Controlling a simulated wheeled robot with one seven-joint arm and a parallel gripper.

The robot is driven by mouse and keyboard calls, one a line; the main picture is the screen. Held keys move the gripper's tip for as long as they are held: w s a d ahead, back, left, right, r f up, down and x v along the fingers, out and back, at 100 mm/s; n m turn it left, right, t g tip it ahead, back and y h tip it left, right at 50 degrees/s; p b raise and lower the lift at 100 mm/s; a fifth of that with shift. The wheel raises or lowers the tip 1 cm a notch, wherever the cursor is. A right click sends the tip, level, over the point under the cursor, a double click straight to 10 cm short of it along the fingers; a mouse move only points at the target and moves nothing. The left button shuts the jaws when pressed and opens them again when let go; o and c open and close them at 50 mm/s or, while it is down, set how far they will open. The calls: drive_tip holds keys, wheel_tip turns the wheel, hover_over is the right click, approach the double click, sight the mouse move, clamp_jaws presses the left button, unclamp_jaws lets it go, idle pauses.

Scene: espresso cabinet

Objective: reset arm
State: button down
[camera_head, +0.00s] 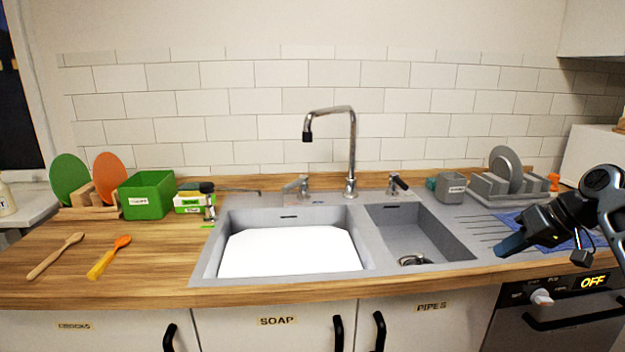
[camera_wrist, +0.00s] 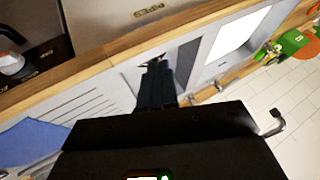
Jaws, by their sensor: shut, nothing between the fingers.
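My gripper (camera_head: 511,245) is at the right of the head view, above the ribbed drainboard beside the small sink basin. Its fingers are shut and hold nothing. My arm comes in from the right edge. In the wrist view the shut fingers (camera_wrist: 155,70) point toward the counter's front edge and the small basin. The gripper body hides much of the lower part of that view.
The large sink basin (camera_head: 213,258) holds a white surface. A tall faucet (camera_head: 352,150) stands behind. A dish rack (camera_head: 490,186) with grey plates is at back right. A green box (camera_head: 147,195) and two spoons (camera_head: 109,257) are at left. The front counter edge is clear.

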drive_tip(key=s+a+f+m+t, duration=0.1)
drive_tip(key=s+a+f, duration=0.1)
drive_tip(key=a+f, duration=0.55)
drive_tip(key=s+a+f+m+t, duration=0.1)
drive_tip(key=s+a+f+t, duration=0.15)
drive_tip(key=a+f, duration=0.5)
drive_tip(key=s+a+f+m+t+h, duration=0.1)
drive_tip(key=s+a+f, duration=0.35)
drive_tip(key=s, duration=0.35)
drive_tip(key=s+a+f+m+t+h, duration=0.1)
drive_tip(key=s+a+f+h, duration=0.1)
drive_tip(key=s+a+f, duration=0.35)
drive_tip(key=s+r+t+h, duration=0.2)
drive_tip(key=s+r, duration=0.1)
drive_tip(key=s, duration=2)
drive_tip(key=s+d+r+n+t, duration=0.2)
drive_tip(key=s+r+n, duration=0.1)
drive_tip(key=s+r, duration=1.1)
wheel_tip(320, 180, up, 3)
drive_tip(key=shift+d+f, duration=0.1)
drive_tip(key=shift+d, duration=0.15)
